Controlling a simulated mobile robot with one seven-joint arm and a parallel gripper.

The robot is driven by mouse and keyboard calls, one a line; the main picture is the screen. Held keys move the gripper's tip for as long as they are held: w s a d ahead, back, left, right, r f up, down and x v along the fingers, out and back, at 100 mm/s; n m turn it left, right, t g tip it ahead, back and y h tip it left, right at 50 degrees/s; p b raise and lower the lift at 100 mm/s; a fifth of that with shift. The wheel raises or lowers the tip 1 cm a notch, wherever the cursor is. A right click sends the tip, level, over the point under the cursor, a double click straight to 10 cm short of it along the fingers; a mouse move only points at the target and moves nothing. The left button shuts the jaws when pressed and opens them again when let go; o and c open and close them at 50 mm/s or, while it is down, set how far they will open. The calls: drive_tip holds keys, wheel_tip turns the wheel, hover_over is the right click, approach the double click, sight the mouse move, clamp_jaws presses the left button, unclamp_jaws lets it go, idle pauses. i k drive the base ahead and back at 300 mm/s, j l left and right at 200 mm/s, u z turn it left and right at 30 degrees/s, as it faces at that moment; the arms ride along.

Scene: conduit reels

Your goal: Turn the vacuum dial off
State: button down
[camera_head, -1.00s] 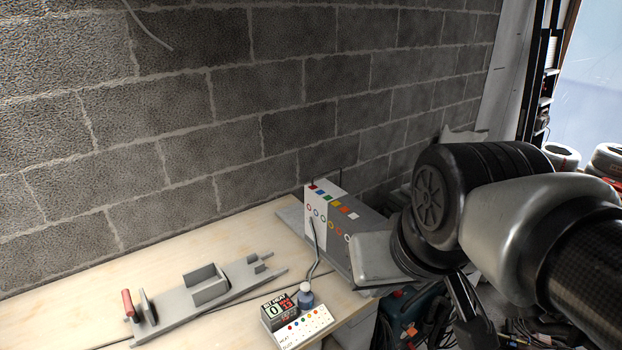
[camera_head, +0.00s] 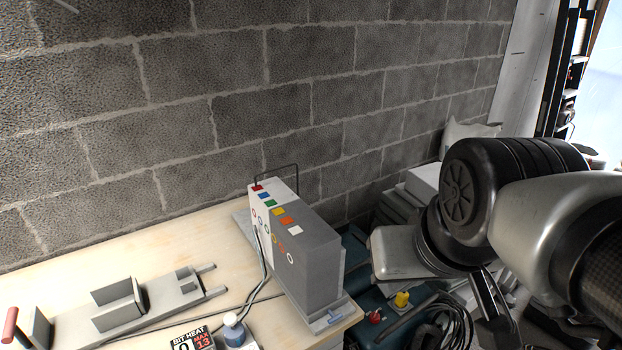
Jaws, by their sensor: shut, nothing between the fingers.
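A dark blue vacuum (camera_head: 360,263) stands low beyond the right end of the workbench. On its top are a yellow knob (camera_head: 402,299) and a red knob (camera_head: 375,317); I cannot tell which is the dial or how it is set. My gripper (camera_head: 492,312) hangs at the lower right, shut and empty. In the picture it is to the right of both knobs and apart from them. My arm hides part of the area behind it.
A white and grey box (camera_head: 315,262) with coloured squares stands at the bench's right end. A bottle (camera_head: 233,330) and a grey fixture (camera_head: 120,303) are on the wooden bench (camera_head: 110,250). A black coiled cable (camera_head: 450,325) lies beside the vacuum. A block wall closes the back.

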sight(374, 317)
drive_tip(key=k+l+u, duration=0.1)
drive_tip(key=l, duration=0.3)
drive_tip(key=k+l+u, duration=0.15)
drive_tip(key=l, duration=0.2)
drive_tip(key=k+l+u, duration=0.1)
drive_tip(key=l, duration=0.25)
drive_tip(key=k+l+u, duration=0.1)
drive_tip(key=l, duration=0.25)
drive_tip(key=i+z, duration=0.2)
drive_tip(key=i, duration=0.7)
